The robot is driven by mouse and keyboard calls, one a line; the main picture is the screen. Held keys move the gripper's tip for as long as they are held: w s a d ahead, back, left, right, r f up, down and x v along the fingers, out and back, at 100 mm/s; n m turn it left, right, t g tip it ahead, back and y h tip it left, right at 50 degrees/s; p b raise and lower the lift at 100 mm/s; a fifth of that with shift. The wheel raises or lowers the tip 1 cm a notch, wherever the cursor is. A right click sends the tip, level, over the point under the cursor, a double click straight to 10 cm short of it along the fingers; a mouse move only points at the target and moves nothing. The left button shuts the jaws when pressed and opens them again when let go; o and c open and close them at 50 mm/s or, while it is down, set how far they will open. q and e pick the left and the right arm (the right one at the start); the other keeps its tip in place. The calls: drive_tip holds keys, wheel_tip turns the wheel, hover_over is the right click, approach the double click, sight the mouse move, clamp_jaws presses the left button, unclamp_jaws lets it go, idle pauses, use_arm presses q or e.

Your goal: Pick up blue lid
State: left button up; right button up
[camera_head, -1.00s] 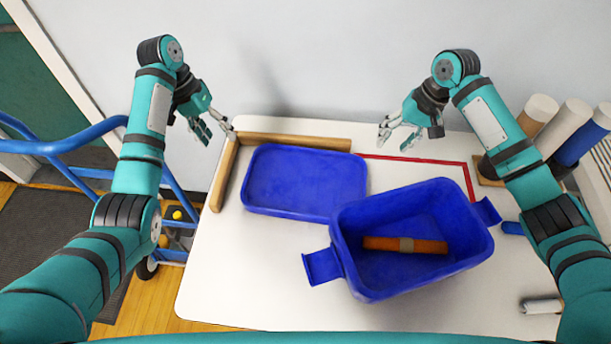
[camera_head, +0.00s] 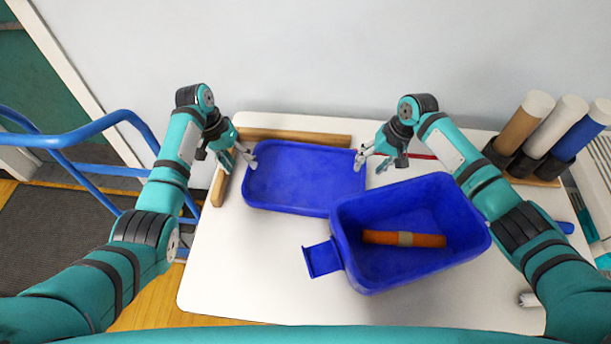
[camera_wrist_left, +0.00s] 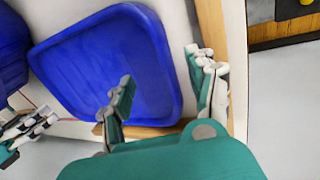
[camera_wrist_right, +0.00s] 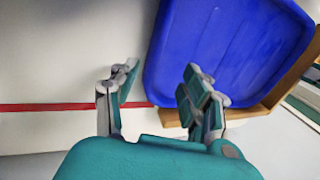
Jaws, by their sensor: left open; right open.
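The blue lid (camera_head: 305,178) lies flat on the white table, left of and partly behind the blue bin. It also shows in the left wrist view (camera_wrist_left: 105,60) and the right wrist view (camera_wrist_right: 230,45). My left gripper (camera_head: 242,162) is open at the lid's left edge; in its wrist view the fingers (camera_wrist_left: 165,95) are spread across the lid's edge. My right gripper (camera_head: 367,165) is open at the lid's right edge; its fingers (camera_wrist_right: 155,90) are spread near that edge. I cannot tell whether either gripper touches the lid.
The blue bin (camera_head: 350,245) holds an orange roll (camera_head: 380,238) with a grey band. A wooden edge strip (camera_head: 290,137) runs behind the lid. Several cardboard, white and blue tubes (camera_head: 545,125) stand in a rack at right. The table's front left (camera_head: 240,270) is clear.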

sight(248, 174)
use_arm(q)
drive_tip(key=shift+x, duration=2.55)
use_arm(e)
drive_tip(key=shift+x, duration=2.55)
use_arm(q)
drive_tip(key=shift+c, duration=0.3)
use_arm(e)
drive_tip(key=shift+c, duration=0.3)
